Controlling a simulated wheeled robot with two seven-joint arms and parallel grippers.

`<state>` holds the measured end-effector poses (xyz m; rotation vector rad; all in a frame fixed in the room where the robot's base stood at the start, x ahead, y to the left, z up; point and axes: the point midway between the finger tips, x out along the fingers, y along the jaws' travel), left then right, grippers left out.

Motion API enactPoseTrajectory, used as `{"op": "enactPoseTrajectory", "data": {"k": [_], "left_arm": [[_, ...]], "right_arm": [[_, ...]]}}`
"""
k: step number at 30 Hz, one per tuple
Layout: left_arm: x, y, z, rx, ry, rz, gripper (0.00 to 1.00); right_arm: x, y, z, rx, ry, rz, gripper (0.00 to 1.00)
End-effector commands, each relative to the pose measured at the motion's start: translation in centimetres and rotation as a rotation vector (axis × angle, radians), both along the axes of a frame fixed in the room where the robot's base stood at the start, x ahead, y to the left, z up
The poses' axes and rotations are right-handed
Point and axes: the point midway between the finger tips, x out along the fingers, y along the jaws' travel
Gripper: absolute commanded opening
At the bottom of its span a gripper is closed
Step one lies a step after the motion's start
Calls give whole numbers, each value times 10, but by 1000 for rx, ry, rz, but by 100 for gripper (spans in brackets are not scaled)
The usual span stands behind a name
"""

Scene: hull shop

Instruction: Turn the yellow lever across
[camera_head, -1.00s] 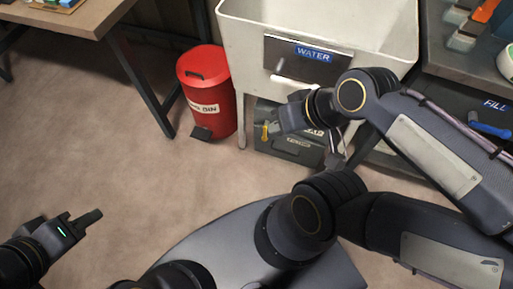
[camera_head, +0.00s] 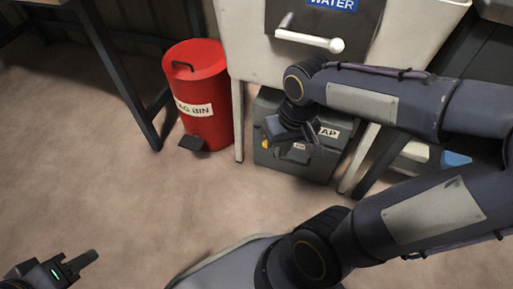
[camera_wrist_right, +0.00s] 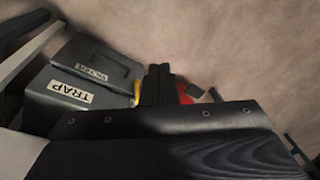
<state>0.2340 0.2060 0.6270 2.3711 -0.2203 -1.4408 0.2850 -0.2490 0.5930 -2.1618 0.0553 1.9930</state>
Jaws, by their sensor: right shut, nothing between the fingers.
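The yellow lever (camera_head: 265,143) shows as a small piece on the left part of the front of the grey box labelled TRAP (camera_head: 322,165), under the water tank. My right gripper (camera_head: 276,132) is in front of the box's upper left part, just above the lever in the head view and partly covering the box. In the right wrist view the right gripper (camera_wrist_right: 158,72) is shut and empty, with the lever (camera_wrist_right: 137,92) close beside its fingers. I cannot tell whether they touch. My left gripper (camera_head: 78,263) is at the lower left over bare floor, far from the box; its finger gap is unclear.
A red bin (camera_head: 200,95) with a foot pedal stands left of the box. A white handle (camera_head: 310,39) sticks out from the water tank (camera_head: 415,50) above my right arm. Table legs stand at the far left. The floor in front is clear.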

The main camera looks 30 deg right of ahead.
Motion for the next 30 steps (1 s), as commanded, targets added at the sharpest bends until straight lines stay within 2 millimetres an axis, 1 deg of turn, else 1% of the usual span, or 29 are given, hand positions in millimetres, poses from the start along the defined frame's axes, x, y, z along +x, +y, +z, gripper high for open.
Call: {"op": "enactPoseTrajectory", "data": {"k": [1,5,8,12,16,20,24,27,30], "left_arm": [[0,0,0,0,0,0,36],[0,0,1,0,0,0,36],[0,0,0,0,0,0,36],[0,0,0,0,0,0,36],[0,0,0,0,0,0,36],[0,0,0,0,0,0,36],[0,0,0,0,0,0,36],[0,0,0,0,0,0,36],[0,0,0,0,0,0,36]], "right_arm": [[9,-4,-7,-40,53,6,0],[35,-18,-28,-180,179,7,0],[61,-29,-51,-330,275,12,0],[99,-40,-88,-581,369,29,0],[135,-42,-126,-834,393,62,0],[169,-35,-167,-1093,354,115,0],[198,-16,-215,-1355,232,197,0],[212,3,-248,-1501,111,265,0],[219,21,-277,-1602,-11,327,0]]}}
